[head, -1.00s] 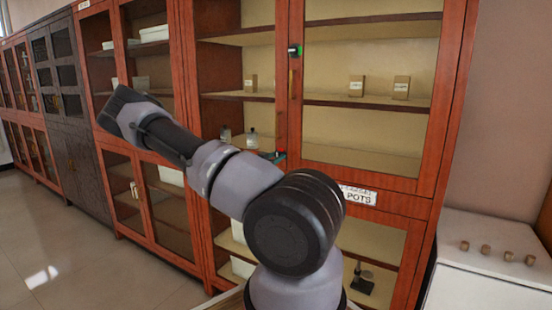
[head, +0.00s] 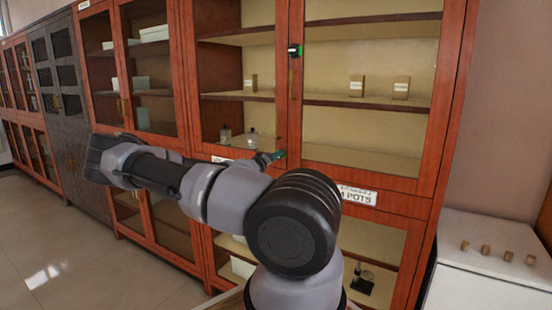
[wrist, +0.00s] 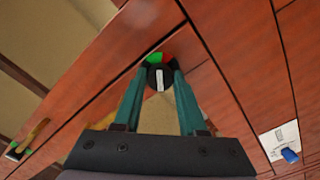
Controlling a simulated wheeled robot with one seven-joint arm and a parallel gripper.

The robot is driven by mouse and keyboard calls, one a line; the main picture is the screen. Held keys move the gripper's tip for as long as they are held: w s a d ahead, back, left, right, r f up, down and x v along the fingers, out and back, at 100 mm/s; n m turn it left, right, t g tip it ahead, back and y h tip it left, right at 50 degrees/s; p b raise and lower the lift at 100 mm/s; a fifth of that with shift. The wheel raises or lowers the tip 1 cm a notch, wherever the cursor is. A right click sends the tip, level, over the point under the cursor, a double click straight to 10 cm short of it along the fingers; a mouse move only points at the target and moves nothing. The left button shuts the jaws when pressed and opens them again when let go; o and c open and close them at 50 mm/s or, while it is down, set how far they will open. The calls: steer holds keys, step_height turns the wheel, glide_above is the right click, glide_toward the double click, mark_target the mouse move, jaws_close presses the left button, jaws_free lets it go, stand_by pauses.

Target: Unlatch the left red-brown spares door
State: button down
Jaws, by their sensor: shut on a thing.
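The left red-brown door (head: 283,100) is a glazed wood-framed upper door, standing closed in its cabinet. Low on its frame is a round black latch knob (wrist: 160,76) with a white bar. A green and red dial shows behind the knob in the wrist view. My gripper (head: 277,155) is at this knob, and its two teal fingers (wrist: 158,78) are shut on the knob's sides. In the head view the knob is too small to make out. A second latch (head: 295,50), black with green, sits higher at the door seam. It also shows in the wrist view (wrist: 14,151).
A brass handle (wrist: 32,132) is near the upper latch. A glazed right door (head: 370,150) adjoins, with a POTS label (head: 357,195) below. Bottles and small boxes stand on the shelves behind glass. A white-topped counter (head: 490,265) stands at right; open floor (head: 45,240) lies at left.

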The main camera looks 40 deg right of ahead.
steer(key=n, duration=0.7)
stand_by(0.6)
steer(key=shift+c, duration=2.3)
jaws_free()
steer(key=v, duration=1)
steer(key=shift+s+a, duration=0.15)
steer(key=shift+a, duration=0.2)
steer(key=shift+f, duration=0.1)
